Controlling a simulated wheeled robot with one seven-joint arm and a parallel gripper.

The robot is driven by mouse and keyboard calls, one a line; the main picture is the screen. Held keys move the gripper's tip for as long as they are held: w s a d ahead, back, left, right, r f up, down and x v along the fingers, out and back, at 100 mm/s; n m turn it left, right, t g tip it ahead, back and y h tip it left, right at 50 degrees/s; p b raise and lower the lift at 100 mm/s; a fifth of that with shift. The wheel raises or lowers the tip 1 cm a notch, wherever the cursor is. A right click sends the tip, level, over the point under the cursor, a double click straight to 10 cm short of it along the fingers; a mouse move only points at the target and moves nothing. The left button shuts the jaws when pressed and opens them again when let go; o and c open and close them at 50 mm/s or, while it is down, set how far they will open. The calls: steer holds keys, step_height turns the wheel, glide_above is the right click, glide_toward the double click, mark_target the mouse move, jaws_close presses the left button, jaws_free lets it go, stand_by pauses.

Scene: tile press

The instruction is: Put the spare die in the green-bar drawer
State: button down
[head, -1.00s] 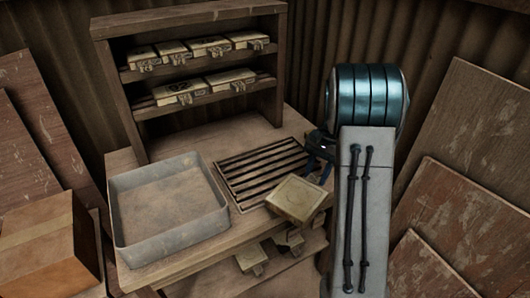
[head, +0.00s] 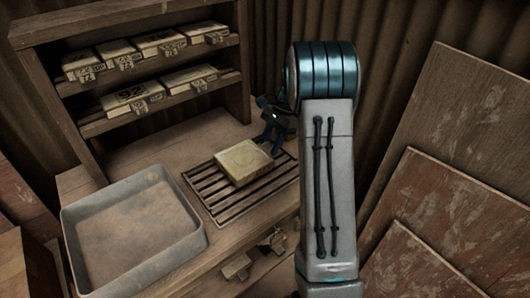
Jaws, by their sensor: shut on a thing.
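A square, flat, tan block (head: 243,160), which looks like the spare die, is over the slatted rack on the bench. My gripper (head: 272,146) is shut on its right far edge. The fingers are small and dark in the head view, and their tips are partly hidden. I cannot tell whether the block touches the slats. Below the bench top, tan blocky fronts or handles (head: 236,266) stick out at the front. No green bar can be made out on them, so I cannot tell which drawer is the green-bar one.
A grey shallow tray (head: 182,247) stands left of the slatted rack (head: 208,190). A wooden shelf unit (head: 238,98) behind holds several tan boxes with metal catches (head: 132,97). Wooden boards (head: 455,140) lean at the right. Bare bench top shows behind the tray.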

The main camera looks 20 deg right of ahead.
steer(key=shift+w+a+f, duration=0.55)
steer(key=shift+a+f, duration=0.05)
steer(key=shift+a, duration=0.05)
steer(key=shift+f, duration=1.85)
steer(key=shift+f, duration=0.15)
steer(key=c, duration=0.9)
jaws_free()
